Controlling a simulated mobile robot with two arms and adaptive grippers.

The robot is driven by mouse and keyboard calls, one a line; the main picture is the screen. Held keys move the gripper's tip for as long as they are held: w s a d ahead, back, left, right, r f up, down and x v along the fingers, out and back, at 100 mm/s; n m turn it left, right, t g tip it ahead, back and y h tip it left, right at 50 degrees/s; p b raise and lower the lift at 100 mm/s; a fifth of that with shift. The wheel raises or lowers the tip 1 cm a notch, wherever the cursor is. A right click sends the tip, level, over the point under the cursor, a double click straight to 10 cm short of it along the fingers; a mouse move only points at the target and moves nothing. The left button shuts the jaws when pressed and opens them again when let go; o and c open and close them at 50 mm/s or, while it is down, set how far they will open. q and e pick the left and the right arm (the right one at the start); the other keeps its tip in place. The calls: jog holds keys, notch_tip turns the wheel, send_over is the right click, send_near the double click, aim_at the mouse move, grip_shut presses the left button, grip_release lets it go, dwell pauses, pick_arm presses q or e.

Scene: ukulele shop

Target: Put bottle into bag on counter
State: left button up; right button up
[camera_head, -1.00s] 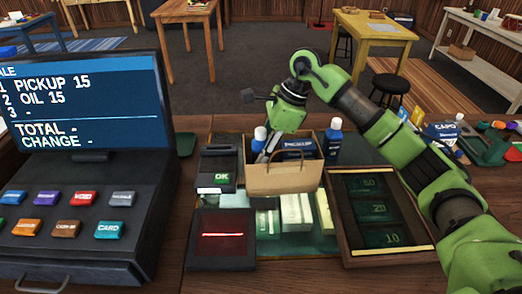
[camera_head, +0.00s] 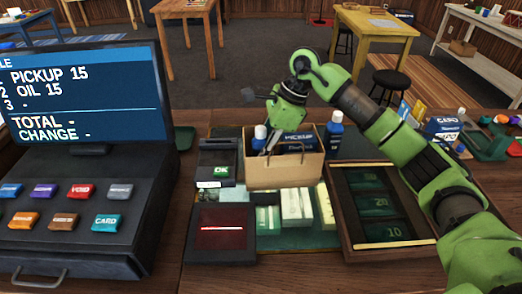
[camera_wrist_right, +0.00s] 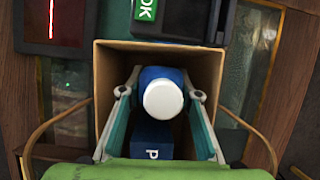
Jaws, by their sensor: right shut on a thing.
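The brown paper bag (camera_head: 284,172) stands open on the counter. A blue bottle with a white cap (camera_head: 260,132) is upright at the bag's left side, its lower part hidden by the bag's front wall. My right gripper (camera_head: 268,142) reaches down into the bag opening, shut on this bottle. In the right wrist view the bottle (camera_wrist_right: 162,95) is between both fingers, inside the bag walls; whether it touches the bag floor is hidden. A blue pickup box (camera_head: 298,138) is also in the bag. A second blue bottle (camera_head: 334,132) stands right of the bag. My left gripper is out of view.
The cash register (camera_head: 80,190) fills the left. A card terminal (camera_head: 217,165) stands close to the bag's left. A dark red pad (camera_head: 222,235) lies in front, and a cash tray (camera_head: 385,205) is at right. Small goods (camera_head: 445,128) stand at the back right.

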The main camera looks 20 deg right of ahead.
jog(key=o, duration=1.3)
jog(key=shift+r, duration=0.1)
jog(key=v, duration=1.2)
